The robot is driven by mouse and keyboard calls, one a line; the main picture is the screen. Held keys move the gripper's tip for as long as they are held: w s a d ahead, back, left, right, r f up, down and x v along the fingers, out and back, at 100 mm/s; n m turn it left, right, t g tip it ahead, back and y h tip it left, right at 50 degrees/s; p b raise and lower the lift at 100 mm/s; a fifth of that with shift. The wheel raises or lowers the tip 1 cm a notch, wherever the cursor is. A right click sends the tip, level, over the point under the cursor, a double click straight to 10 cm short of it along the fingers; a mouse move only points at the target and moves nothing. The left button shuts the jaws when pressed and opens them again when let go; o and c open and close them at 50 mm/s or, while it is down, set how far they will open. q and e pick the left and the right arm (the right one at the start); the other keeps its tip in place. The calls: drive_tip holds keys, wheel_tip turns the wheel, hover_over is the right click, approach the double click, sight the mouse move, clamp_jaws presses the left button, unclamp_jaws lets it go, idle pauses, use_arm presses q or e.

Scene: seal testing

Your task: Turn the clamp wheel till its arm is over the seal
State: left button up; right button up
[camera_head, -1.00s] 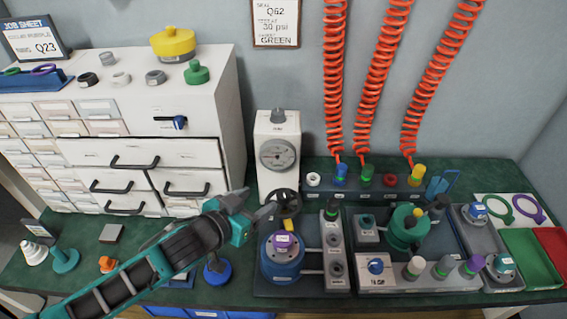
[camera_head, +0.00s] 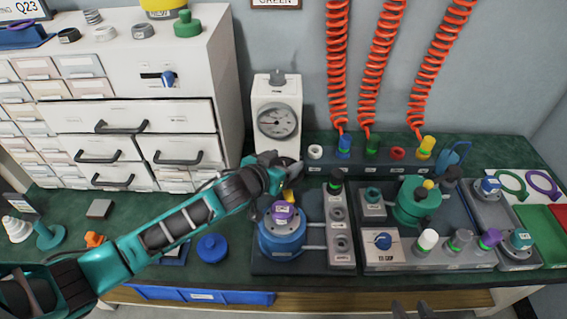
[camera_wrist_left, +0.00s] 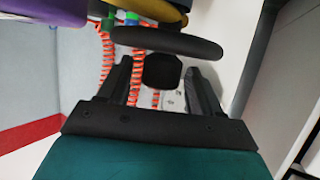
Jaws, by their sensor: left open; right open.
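The black clamp wheel (camera_wrist_left: 165,42) crosses the left wrist view, its dark hub (camera_wrist_left: 162,72) between my left gripper's fingers. My left gripper (camera_wrist_left: 160,85) is open around that hub; I cannot tell whether it touches. In the head view my left gripper (camera_head: 283,163) is at the wheel, hiding most of it. The yellow clamp arm (camera_head: 290,196) shows just below, beside a purple-topped piece (camera_head: 283,211) on the blue round fixture (camera_head: 282,236). The seal itself is not clearly distinguishable. My right gripper (camera_head: 411,309) shows only its tips at the bottom edge, apart.
A white gauge tower (camera_head: 278,122) stands behind the wheel. A grey block with ports (camera_head: 341,240) stands right of the fixture. A blue knob (camera_head: 212,247) sits to its left. Orange coiled hoses (camera_head: 376,70) hang behind.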

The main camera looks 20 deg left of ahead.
use_arm(q)
drive_tip(key=shift+w, duration=0.15)
clamp_jaws()
idle(0.6)
